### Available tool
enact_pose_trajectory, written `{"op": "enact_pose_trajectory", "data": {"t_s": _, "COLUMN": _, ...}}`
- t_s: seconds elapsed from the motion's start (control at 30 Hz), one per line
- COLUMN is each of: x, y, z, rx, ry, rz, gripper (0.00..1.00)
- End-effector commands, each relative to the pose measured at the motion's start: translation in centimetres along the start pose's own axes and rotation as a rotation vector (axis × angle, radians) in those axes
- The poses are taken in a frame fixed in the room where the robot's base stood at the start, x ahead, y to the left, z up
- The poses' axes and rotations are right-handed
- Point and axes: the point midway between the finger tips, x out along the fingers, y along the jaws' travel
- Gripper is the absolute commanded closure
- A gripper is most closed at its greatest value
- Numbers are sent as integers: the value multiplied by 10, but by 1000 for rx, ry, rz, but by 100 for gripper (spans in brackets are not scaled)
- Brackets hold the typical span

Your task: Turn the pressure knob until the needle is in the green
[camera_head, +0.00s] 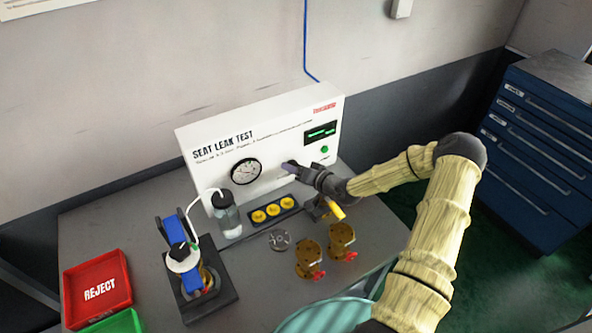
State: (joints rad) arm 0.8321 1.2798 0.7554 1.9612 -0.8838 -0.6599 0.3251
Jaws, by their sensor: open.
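The white "SEAT LEAK TEST" panel (222,142) stands at the back of the bench. Its round dial gauge (246,171) has a white face and dark rim. The needle and any green zone are too small to tell. My gripper (291,168) is at the panel face, just right of the gauge, reaching in from the right. Its jaws are open. The pressure knob cannot be made out, and my gripper covers that part of the panel. Whether the fingers are around a knob or touching it, I cannot tell.
Right on the panel are a green-lit display (320,133) and a green button (324,149). Below stand a bottle (228,217), a tray of yellow rings (273,210), brass valves (309,259) and a blue clamp fixture (180,240). A red reject bin (97,287) lies left.

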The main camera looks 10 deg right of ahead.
Motion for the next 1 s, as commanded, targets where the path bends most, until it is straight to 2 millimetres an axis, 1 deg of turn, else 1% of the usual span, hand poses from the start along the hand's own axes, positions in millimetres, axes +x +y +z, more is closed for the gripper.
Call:
{"op": "enact_pose_trajectory", "data": {"t_s": 0.17, "x": -12, "y": 2, "z": 0, "rx": 0, "ry": 2, "rz": 2, "gripper": 41}}
{"op": "enact_pose_trajectory", "data": {"t_s": 0.27, "x": -26, "y": 2, "z": 0, "rx": 0, "ry": 1, "rz": 3, "gripper": 41}}
{"op": "enact_pose_trajectory", "data": {"t_s": 0.4, "x": -50, "y": 2, "z": 1, "rx": -1, "ry": 1, "rz": 3, "gripper": 41}}
{"op": "enact_pose_trajectory", "data": {"t_s": 0.53, "x": -67, "y": 2, "z": 0, "rx": 0, "ry": 1, "rz": 2, "gripper": 41}}
{"op": "enact_pose_trajectory", "data": {"t_s": 0.7, "x": -75, "y": 0, "z": 1, "rx": 1, "ry": 0, "rz": 0, "gripper": 41}}
{"op": "enact_pose_trajectory", "data": {"t_s": 1.0, "x": -75, "y": -1, "z": 0, "rx": 1, "ry": 0, "rz": 0, "gripper": 41}}
